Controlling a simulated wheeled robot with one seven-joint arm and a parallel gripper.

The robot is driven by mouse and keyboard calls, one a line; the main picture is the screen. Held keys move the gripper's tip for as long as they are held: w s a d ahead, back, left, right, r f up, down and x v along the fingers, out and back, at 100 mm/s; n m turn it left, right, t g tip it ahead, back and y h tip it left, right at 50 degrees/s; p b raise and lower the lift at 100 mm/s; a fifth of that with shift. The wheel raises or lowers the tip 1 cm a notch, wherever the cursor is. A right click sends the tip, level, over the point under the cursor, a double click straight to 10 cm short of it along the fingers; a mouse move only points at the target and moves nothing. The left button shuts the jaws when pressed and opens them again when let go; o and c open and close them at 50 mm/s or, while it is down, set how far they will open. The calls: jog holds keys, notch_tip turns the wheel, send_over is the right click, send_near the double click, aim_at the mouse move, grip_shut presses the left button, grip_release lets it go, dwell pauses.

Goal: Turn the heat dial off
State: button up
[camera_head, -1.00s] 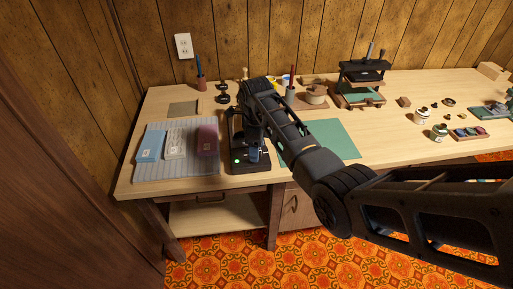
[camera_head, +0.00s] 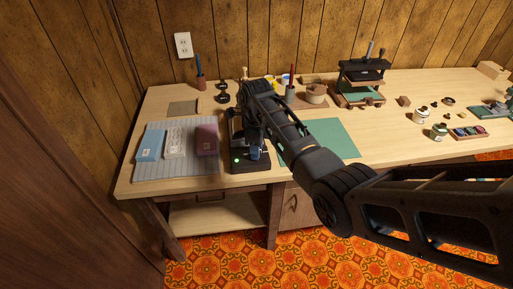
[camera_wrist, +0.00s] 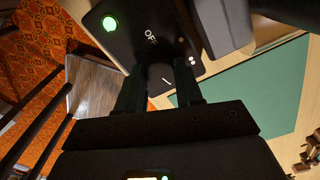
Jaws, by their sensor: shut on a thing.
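The black heating machine (camera_head: 238,167) stands at the front of the bench, with a lit green lamp on its front corner. In the wrist view its black top panel (camera_wrist: 135,40) shows the green lamp, the word OFF and some small white marks. My gripper (camera_head: 254,153) is down over this panel. In the wrist view my gripper (camera_wrist: 159,75) has a finger on each side of the dark heat dial (camera_wrist: 160,73) and is shut on it. The dial is black on black and partly hidden, so its pointer setting cannot be read.
A green cutting mat (camera_head: 335,137) lies to the right. A press (camera_head: 363,85), brush pots and jars stand farther back. My arm crosses above the bench from the right.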

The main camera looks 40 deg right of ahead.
jog(key=shift+n, duration=0.4)
jog(key=n, duration=0.2)
jog(key=shift+n, duration=0.4)
jog(key=n, duration=0.3)
jog(key=shift+n, duration=0.4)
jog(key=n, duration=1)
jog(key=shift+n, duration=0.4)
jog(key=n, duration=0.8)
jog(key=shift+n, duration=2)
